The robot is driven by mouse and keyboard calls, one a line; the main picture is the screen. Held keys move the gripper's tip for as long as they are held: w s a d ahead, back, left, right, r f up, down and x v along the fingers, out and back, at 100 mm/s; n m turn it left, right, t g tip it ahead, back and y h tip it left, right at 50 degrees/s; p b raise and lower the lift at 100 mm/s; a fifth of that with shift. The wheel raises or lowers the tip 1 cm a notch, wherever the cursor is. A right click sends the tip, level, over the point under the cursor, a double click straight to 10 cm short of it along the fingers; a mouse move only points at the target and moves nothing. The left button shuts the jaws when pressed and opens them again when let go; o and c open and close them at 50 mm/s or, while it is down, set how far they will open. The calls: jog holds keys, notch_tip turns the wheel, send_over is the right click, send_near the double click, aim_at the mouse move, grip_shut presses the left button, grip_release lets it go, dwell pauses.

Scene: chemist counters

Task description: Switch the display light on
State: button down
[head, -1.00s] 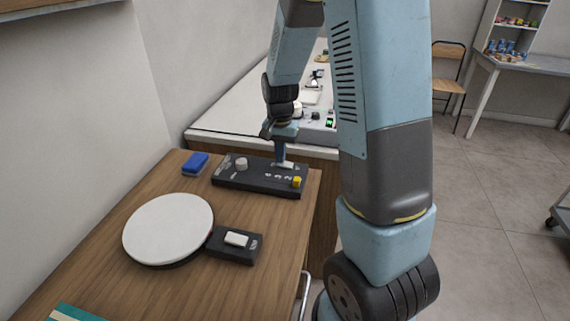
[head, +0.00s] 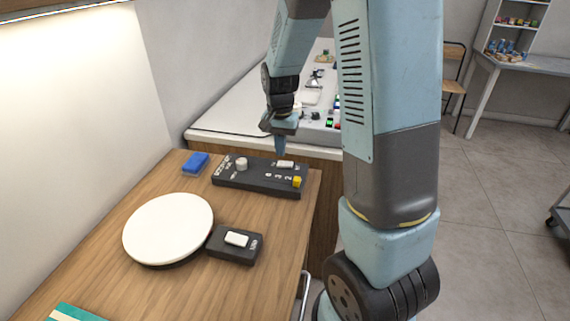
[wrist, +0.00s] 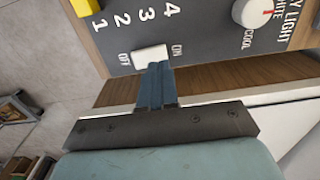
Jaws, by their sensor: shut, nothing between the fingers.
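The black control panel (head: 232,178) lies on the wooden counter. It carries a white rocker switch (head: 285,164), a round white knob (head: 241,163) and a yellow slider (head: 297,181). In the wrist view the rocker switch (wrist: 151,55) sits between the words ON and OFF. The knob (wrist: 254,12) there is by lettering ending in "Y LIGHT" and "COOL". My gripper (head: 281,151) is shut and empty, pointing down just above the rocker switch. In the wrist view its blue fingertips (wrist: 155,68) overlap the switch's lower edge. A strip light (head: 60,10) at top left is lit.
A white round turntable (head: 168,228) and a small black box (head: 236,253) with a white switch stand nearer on the counter. A blue block (head: 195,164) lies left of the panel. A white bench (head: 236,118) with small items stands behind.

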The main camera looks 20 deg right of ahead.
aim_at(281, 163)
jog(key=shift+r, duration=2.05)
jog(key=s+r+n+t, duration=0.2)
jog(key=s+r+n, duration=0.1)
jog(key=s+r, duration=0.5)
jog(key=s+r+n+t, duration=0.3)
jog(key=s+r, duration=0.6)
jog(key=s, duration=0.6)
jog(key=shift+r+n+t, duration=0.2)
jog(key=shift+n+t, duration=0.1)
jog(key=shift+n, duration=0.1)
jog(key=c, duration=1.8)
grip_release()
jog(key=shift+c, duration=0.2)
